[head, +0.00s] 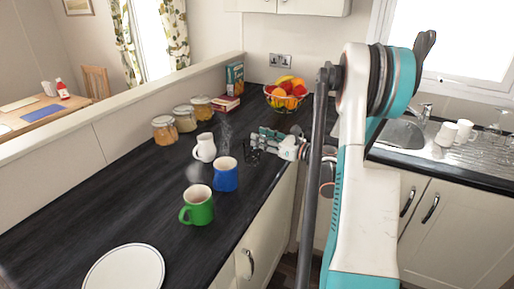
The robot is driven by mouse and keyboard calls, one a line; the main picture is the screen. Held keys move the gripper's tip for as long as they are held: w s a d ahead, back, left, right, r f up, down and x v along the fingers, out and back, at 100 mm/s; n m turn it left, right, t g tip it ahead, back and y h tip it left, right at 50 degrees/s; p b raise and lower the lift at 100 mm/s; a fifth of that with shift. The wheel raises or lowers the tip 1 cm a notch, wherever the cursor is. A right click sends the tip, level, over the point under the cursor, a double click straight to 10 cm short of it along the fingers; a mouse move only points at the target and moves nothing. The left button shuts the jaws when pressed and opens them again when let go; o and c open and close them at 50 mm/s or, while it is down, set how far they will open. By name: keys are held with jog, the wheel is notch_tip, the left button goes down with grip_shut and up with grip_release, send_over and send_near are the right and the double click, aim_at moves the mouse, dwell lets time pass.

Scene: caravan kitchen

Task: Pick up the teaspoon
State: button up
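I cannot make out a teaspoon in the head view; it may be hidden or too small to see. My gripper (258,142) is over the dark worktop (110,207), pointing left, just behind and to the right of the blue mug (225,178). Its fingers are small and dark against the dark surface, so I cannot tell whether they are open or hold anything. A green mug (200,208) stands in front of the blue one. A white jug (204,149) stands behind the blue mug.
A white plate (124,270) lies at the near edge. Several jars (164,131) line the low wall at the left. A fruit bowl (286,98) and a box (235,79) stand at the back. White mugs (446,134) stand by the sink at the right. The worktop's left part is clear.

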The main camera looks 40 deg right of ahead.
grip_shut()
dwell(0.3)
